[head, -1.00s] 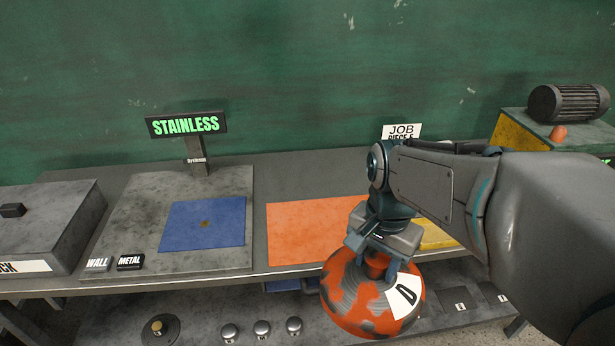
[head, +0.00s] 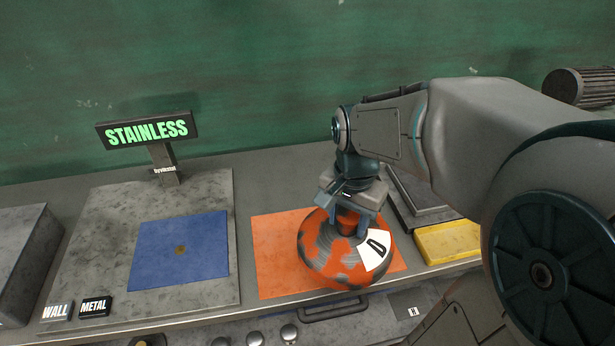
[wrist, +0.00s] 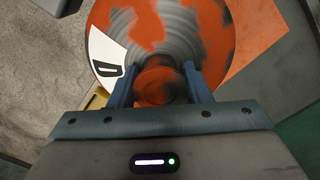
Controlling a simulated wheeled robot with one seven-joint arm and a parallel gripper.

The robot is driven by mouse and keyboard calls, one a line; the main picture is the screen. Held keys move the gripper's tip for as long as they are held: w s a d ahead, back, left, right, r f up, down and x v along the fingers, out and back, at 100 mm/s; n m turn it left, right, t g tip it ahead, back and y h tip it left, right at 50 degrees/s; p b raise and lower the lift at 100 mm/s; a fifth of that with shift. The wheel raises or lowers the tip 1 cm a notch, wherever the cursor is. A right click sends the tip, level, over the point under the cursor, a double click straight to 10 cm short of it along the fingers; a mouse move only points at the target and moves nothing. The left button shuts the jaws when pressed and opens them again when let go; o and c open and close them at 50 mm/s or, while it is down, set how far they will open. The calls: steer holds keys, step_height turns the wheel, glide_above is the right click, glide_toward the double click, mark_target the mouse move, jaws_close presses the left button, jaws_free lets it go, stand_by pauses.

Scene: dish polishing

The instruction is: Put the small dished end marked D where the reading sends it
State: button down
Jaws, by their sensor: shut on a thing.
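The dished end marked D (head: 325,258) is orange with worn grey patches and a white label. My gripper (head: 348,212) is shut on the knob at its top and holds it upright over the orange mat (head: 273,262). I cannot tell whether it touches the mat. The wrist view shows the dished end (wrist: 190,35) with its knob between the two fingers (wrist: 158,85). The display (head: 147,131) reads STAINLESS in green. It stands behind a grey plate (head: 90,235) that carries a blue mat (head: 155,265).
WALL (head: 57,312) and METAL (head: 94,307) buttons sit at the grey plate's front left. A yellow tray (head: 447,243) lies right of the orange mat, with a dark tray (head: 405,200) behind it. Several metal knobs show on the lower shelf. The blue mat is bare apart from a small mark.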

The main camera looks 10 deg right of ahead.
mark_target(325, 216)
steer(key=w+f, duration=0.1)
steer(key=w, duration=0.2)
steer(key=w+a+f+p, duration=0.1)
steer(key=w+f, duration=0.1)
steer(key=w, duration=0.1)
steer(key=w+f, duration=0.2)
steer(key=w, duration=0.1)
steer(key=shift+a+f, duration=0.1)
steer(key=shift+a, duration=0.3)
steer(key=shift+f+p, duration=0.55)
steer(key=shift+f, duration=1.45)
steer(key=shift+f, duration=0.1)
steer(key=shift+f, duration=0.15)
steer(key=c, duration=0.7)
jaws_free()
steer(key=shift+s, duration=0.15)
steer(key=shift+c, duration=0.2)
